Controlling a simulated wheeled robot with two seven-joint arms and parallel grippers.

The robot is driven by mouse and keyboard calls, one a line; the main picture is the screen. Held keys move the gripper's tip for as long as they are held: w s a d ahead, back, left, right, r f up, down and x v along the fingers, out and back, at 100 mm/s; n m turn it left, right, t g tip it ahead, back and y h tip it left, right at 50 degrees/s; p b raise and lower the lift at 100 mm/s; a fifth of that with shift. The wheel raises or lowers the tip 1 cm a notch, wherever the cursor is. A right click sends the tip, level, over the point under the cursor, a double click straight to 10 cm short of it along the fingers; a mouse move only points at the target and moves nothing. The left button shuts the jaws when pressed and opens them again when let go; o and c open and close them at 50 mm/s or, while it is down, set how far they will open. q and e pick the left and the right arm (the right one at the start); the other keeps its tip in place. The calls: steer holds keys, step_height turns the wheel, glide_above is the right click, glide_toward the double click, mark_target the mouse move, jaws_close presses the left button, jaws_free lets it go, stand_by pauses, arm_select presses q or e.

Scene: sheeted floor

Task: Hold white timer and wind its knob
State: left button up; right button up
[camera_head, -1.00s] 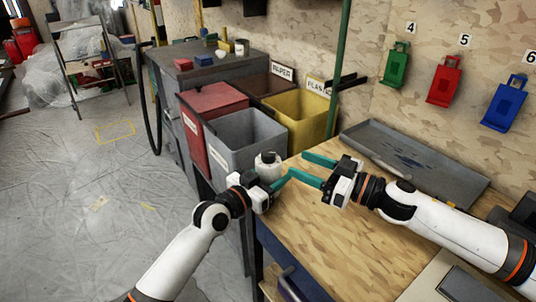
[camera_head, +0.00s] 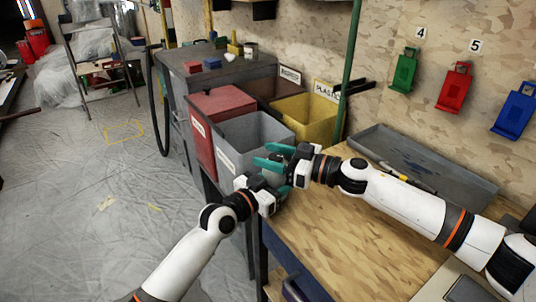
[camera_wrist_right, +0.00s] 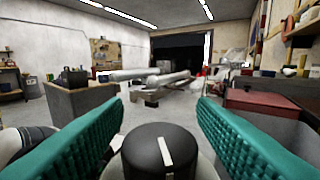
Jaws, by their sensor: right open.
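The white timer is mostly hidden in the head view behind my grippers at the table's near-left corner. In the right wrist view its round black knob (camera_wrist_right: 160,152) with a white pointer mark sits at the lower middle, with a bit of white body (camera_wrist_right: 206,168) beside it. My right gripper (camera_head: 272,161) is open at the timer. In the wrist view its teal fingers stand on either side of the knob, with gaps showing. My left gripper (camera_head: 268,184) is at the timer from the front left; its fingertips are largely hidden, so its grip cannot be made out.
The wooden table (camera_head: 345,235) has clear room at right. A grey tray (camera_head: 425,165) lies at its back. A grey bin (camera_head: 250,140), a red bin (camera_head: 215,103) and a yellow bin (camera_head: 305,117) stand behind the grippers. Coloured holders hang on the wall.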

steer(key=shift+w+a, duration=0.15)
steer(key=shift+a, duration=0.25)
steer(key=shift+c, duration=0.3)
steer(key=c, duration=0.9)
steer(key=m+t+h, duration=0.1)
steer(key=m+t, duration=0.1)
steer(key=m+t+h, duration=0.1)
steer(key=t+h, duration=0.1)
steer(key=t, duration=0.1)
steer(key=shift+w+d+m, duration=0.1)
steer(key=shift+w+m, duration=0.1)
steer(key=shift+m, duration=0.2)
steer(key=shift+w+d+m+t+h, duration=0.1)
steer(key=shift+d+m+t+h, duration=0.05)
steer(key=shift+m+t+h, duration=0.4)
steer(key=o, duration=1)
steer(key=shift+c, duration=0.2)
